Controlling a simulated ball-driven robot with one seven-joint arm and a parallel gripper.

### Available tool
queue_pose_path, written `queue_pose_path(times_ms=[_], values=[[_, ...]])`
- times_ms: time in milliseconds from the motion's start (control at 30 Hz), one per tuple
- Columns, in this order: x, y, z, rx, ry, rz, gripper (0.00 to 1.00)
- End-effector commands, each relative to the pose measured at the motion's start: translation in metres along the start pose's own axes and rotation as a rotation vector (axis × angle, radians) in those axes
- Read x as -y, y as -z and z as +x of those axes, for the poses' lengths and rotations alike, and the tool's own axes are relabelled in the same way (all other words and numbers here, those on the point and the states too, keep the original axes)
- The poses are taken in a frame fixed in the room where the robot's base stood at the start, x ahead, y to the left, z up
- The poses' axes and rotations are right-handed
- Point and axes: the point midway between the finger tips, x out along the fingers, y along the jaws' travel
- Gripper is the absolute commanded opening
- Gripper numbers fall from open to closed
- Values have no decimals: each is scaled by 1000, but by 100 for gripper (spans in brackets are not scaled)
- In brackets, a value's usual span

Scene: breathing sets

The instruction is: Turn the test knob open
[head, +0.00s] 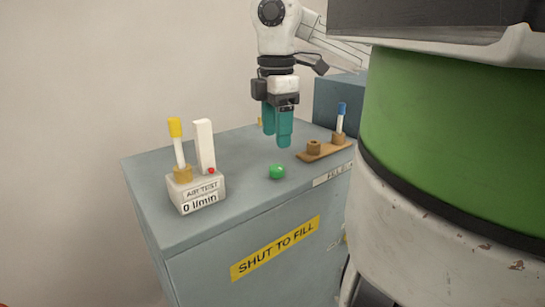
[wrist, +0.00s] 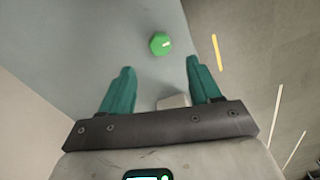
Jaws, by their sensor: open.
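A round green knob (head: 277,171) sits on the grey cabinet top near its front edge. It also shows in the wrist view (wrist: 160,44), with a short white mark on its face. No label on the knob is readable. My gripper (head: 276,140) has teal fingers pointing down, behind and above the knob in the head view. In the wrist view my gripper (wrist: 160,68) is open and empty, its fingertips apart. The knob appears just beyond the gap between them, not touching either finger.
An air test meter (head: 197,193) reading 0 l/min, with a yellow-capped tube (head: 177,140), stands left on the cabinet (head: 240,153). A brown rack (head: 325,152) with a blue-capped tube (head: 341,118) stands right. A large green drum-like body (head: 450,140) fills the right foreground.

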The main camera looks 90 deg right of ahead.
Motion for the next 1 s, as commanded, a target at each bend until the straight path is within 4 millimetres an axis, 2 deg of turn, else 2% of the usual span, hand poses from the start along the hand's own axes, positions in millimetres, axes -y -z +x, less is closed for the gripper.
queue_pose_path(times_ms=[200,400,600,833,1000], values=[[1,0,39,-3,3,-1,63],[0,0,65,-3,1,-1,63],[0,0,76,-2,0,-1,63],[0,0,76,-1,0,-1,63],[0,0,76,-1,0,-1,47]])
